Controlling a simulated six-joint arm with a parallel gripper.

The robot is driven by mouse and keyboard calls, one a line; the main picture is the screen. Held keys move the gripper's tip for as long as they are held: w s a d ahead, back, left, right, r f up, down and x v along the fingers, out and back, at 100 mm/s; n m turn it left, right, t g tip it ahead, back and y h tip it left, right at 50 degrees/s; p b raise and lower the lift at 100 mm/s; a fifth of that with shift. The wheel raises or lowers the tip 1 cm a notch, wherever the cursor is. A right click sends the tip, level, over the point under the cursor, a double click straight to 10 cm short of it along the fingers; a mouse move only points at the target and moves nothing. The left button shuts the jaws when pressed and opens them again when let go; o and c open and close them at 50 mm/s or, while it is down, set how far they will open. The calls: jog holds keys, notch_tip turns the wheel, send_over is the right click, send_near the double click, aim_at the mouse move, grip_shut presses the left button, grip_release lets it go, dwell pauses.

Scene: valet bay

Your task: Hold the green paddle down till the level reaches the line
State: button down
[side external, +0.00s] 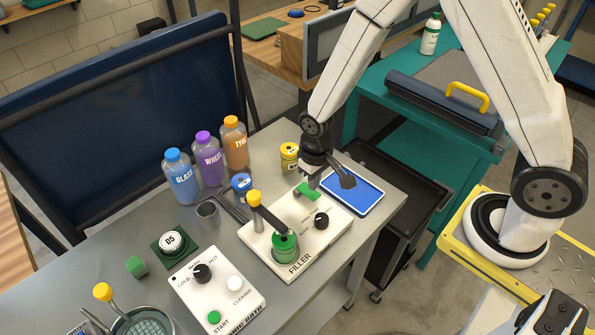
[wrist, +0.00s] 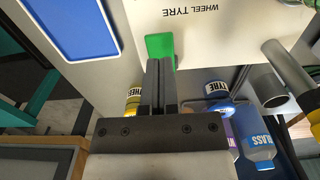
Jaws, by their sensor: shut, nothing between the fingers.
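The white filler unit (side external: 333,232) stands on the grey bench, with a black knob (side external: 321,220) on top. Its green paddle (side external: 309,194) is at the back, and also shows in the wrist view (wrist: 158,44). My gripper (wrist: 160,64) is shut and empty, its fingertips at the near edge of the paddle in the wrist view. I cannot tell whether they touch or press it. In the side view my gripper (side external: 312,180) is right above the paddle. A green vessel (side external: 285,250) sits at the filler's front under a dark spout arm. Its level and line cannot be made out.
Blue, purple and orange bottles (side external: 208,157) stand behind the filler. Small yellow (side external: 289,158) and blue (side external: 242,187) cans are close by. A blue-faced tray (side external: 355,194) lies to the right. A white control box (side external: 217,287) is at front left.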

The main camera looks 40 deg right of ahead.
jog(key=shift+f, duration=0.2)
jog(key=shift+f, duration=0.35)
jog(key=shift+f, duration=0.35)
jog(key=shift+f, duration=0.55)
jog(key=shift+r, duration=0.1)
dwell(5.0)
jog(key=shift+r, duration=1.45)
jog(key=shift+r, duration=2.5)
